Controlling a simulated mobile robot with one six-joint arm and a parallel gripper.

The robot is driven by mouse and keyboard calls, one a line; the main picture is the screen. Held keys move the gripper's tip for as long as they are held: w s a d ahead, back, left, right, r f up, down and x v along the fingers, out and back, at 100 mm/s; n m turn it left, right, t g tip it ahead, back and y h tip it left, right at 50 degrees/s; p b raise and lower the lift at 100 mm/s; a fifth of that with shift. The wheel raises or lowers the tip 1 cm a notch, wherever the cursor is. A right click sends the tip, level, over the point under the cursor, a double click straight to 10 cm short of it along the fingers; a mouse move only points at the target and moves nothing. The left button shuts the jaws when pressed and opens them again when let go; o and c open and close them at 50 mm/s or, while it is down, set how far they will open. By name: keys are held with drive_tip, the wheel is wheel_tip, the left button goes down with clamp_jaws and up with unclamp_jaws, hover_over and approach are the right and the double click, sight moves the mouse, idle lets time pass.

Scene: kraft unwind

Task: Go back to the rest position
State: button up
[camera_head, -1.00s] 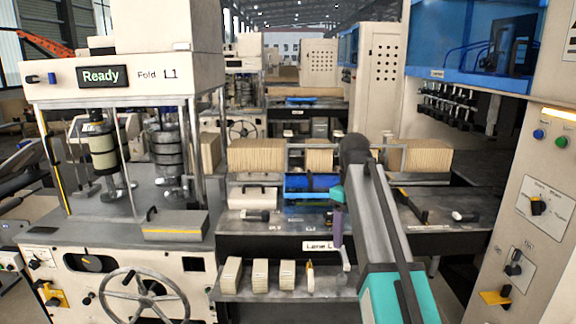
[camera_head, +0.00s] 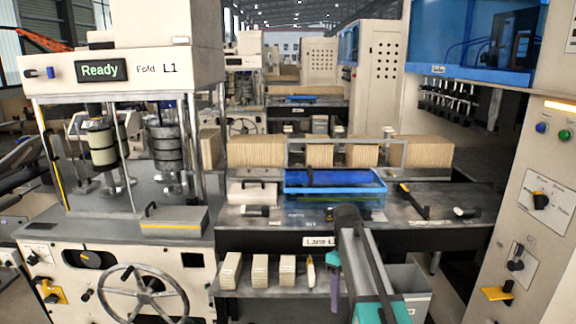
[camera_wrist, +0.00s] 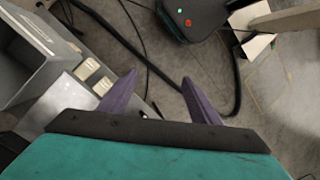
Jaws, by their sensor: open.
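My gripper (camera_wrist: 158,98) is open in the wrist view, its two purple fingers apart with nothing between them. It points down over the grey floor, beside a grey bin. In the head view a purple finger of my gripper (camera_head: 334,275) hangs in front of the lane bench (camera_head: 270,240), below its front edge. My dark and teal arm rises at the lower middle and hides part of the bench front.
A blue tray (camera_head: 335,188) lies on the bench before rows of kraft stock (camera_head: 256,152). Small kraft blocks (camera_head: 260,268) stand on the lower shelf. A grey bin (camera_head: 412,290) stands right of my arm. The wrist view shows a cable (camera_wrist: 236,75) on the floor.

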drive_tip(key=s+f+g+b, duration=0.1)
drive_tip(key=s+f, duration=0.5)
drive_tip(key=f, duration=0.4)
drive_tip(key=s+f+m+g+b, duration=0.1)
drive_tip(key=s+f, duration=0.4)
drive_tip(key=f, duration=0.4)
drive_tip(key=s+f+g+b, duration=0.1)
drive_tip(key=s+f, duration=0.5)
drive_tip(key=f, duration=0.4)
drive_tip(key=s+f+m+t+b, duration=0.1)
drive_tip(key=s+f+m, duration=0.6)
drive_tip(key=s+f, duration=1.1)
drive_tip(key=shift+s+f, duration=0.35)
drive_tip(key=shift+s, duration=1.3)
